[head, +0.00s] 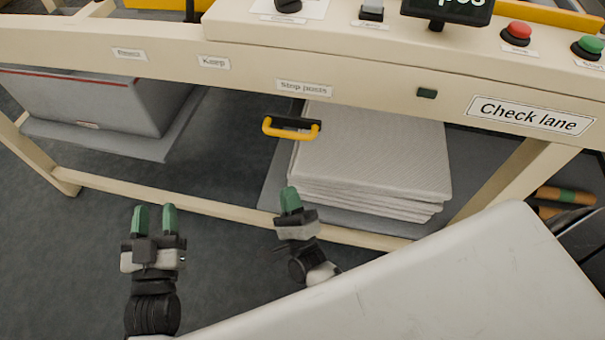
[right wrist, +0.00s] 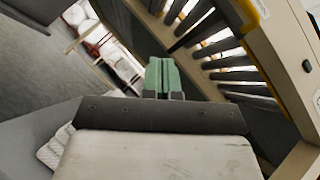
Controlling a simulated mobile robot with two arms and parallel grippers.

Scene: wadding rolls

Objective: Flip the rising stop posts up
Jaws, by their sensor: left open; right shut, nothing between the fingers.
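A yellow handle (head: 291,129) on a black mount sticks out under the beige front rail, below the "Stop posts" label (head: 304,88). No raised posts show in the head view. My left gripper (head: 155,219) is open and empty, low over the floor at the left. My right gripper (head: 290,200) is shut and empty, below the yellow handle and apart from it. In the right wrist view its green fingers (right wrist: 161,76) are together, with dark rollers (right wrist: 205,35) beyond them.
The beige bench rail (head: 180,65) spans the view. White sheets are stacked (head: 370,155) under it on the right; a grey bin (head: 110,100) stands on the left. A red button (head: 516,33), a green button (head: 588,47) and the "Check lane" sign (head: 530,115) are at right.

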